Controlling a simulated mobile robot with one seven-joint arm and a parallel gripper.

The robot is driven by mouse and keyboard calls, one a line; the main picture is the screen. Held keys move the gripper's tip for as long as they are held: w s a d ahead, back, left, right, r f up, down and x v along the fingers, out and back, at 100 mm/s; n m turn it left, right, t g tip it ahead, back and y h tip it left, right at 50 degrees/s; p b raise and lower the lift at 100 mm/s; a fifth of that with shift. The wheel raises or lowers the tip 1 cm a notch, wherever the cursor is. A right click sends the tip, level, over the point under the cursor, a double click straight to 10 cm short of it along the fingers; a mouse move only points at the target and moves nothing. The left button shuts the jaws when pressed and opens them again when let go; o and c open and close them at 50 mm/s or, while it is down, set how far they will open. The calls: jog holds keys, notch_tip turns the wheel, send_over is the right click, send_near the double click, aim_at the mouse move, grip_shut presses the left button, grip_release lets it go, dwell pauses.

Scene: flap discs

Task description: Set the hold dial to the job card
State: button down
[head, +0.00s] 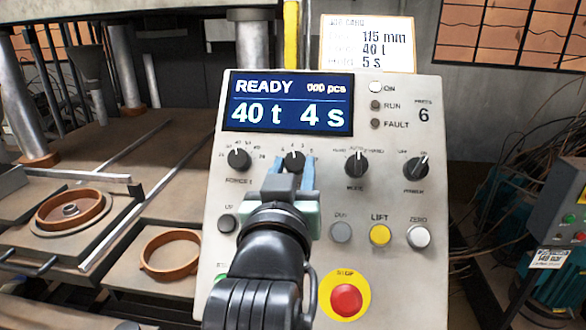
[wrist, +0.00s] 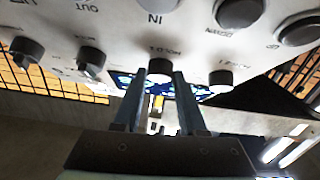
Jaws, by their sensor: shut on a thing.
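The hold dial (head: 294,159) is a small black knob in the upper row of the press panel. My gripper (head: 295,165) is shut on it, with one blue-grey finger on each side. In the wrist view the dial (wrist: 160,67) sits between the two fingertips (wrist: 158,77). The fingers and wrist hide part of the dial and the panel below it. The display (head: 290,103) reads READY, 40 t and 4 s. The job card (head: 367,44) above the panel shows 115 mm, 40 t and 5 s.
The force dial (head: 238,159) is left of the hold dial. The mode dial (head: 356,164) and power dial (head: 416,167) are to its right. The ON lamp (head: 376,87) is bright.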

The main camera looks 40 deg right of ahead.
jog(key=shift+f+m+b, duration=0.1)
jog(key=shift+m+b, duration=0.2)
jog(key=m+g+b, duration=0.1)
jog(key=m+g+h+b, duration=0.1)
jog(key=m, duration=0.1)
jog(key=shift+w+a, duration=0.15)
jog(key=shift+w, duration=0.05)
jog(key=shift+w+m+g+h+b, duration=0.1)
jog(key=shift+m+g+h+b, duration=0.5)
jog(key=shift+m+g+b, duration=1.2)
jog(key=shift+m+p, duration=0.5)
jog(key=shift+c, duration=2.3)
grip_release()
jog(key=shift+r, duration=0.2)
jog(key=shift+a, duration=0.1)
